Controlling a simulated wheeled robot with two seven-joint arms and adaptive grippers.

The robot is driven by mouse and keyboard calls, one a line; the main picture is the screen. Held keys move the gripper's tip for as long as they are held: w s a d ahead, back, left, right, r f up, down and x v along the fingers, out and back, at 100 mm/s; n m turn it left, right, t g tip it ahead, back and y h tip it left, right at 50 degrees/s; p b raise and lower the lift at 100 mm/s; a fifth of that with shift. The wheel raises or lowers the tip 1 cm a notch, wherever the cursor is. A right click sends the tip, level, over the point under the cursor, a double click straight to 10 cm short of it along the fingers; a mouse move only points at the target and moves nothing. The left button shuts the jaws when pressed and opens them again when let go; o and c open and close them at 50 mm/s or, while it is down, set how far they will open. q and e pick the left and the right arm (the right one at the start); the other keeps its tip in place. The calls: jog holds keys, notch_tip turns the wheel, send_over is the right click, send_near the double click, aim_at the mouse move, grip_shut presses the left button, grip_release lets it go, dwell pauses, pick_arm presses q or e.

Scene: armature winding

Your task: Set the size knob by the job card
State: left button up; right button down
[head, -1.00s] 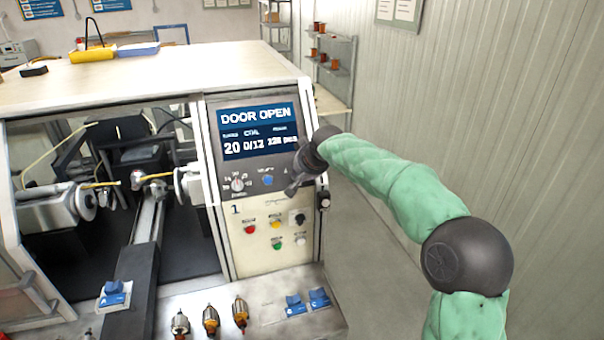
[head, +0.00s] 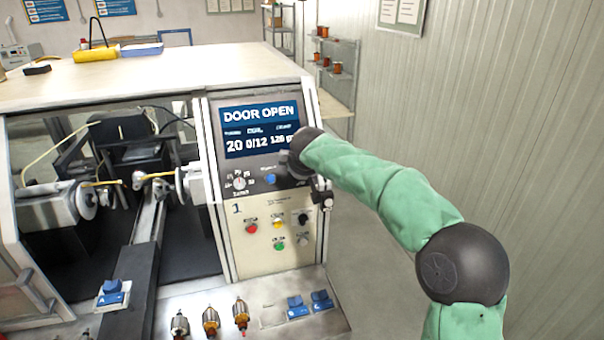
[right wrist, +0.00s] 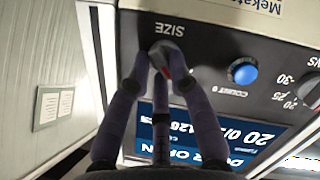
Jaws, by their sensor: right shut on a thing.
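The size knob (right wrist: 165,48) is a small grey knob by the upside-down SIZE label in the right wrist view. My right gripper (right wrist: 161,66) is shut on it, its dark fingers around it. Its pointer and setting are largely hidden by the fingers. In the head view, my right gripper (head: 290,161) is at the right side of the control panel below the screen and covers the knob. The screen (head: 260,128) reads DOOR OPEN, with 20 and 0/12 below. I cannot make out which paper is the job card. My left gripper is not in view.
A turns dial (head: 239,183) and blue button (head: 270,179) sit left of the gripper. Coloured buttons are lower on the panel. Several armatures (head: 211,320) and blue blocks (head: 297,304) are on the front ledge. A wall sheet (head: 402,14) hangs at the upper right.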

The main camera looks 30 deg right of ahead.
jog(key=shift+s+a+f+n+h+b, duration=0.1)
jog(key=shift+f+n+h+b, duration=0.2)
jog(key=shift+n, duration=0.6)
jog(key=shift+a+f+n+h+b, duration=0.1)
jog(key=shift+f+n+b, duration=0.2)
jog(key=shift+n, duration=0.6)
jog(key=c, duration=1.1)
grip_release()
jog(key=shift+d, duration=0.1)
jog(key=shift+c, duration=0.2)
jog(key=shift+d+r, duration=0.15)
jog(key=shift+r, duration=0.05)
jog(key=shift+r, duration=0.15)
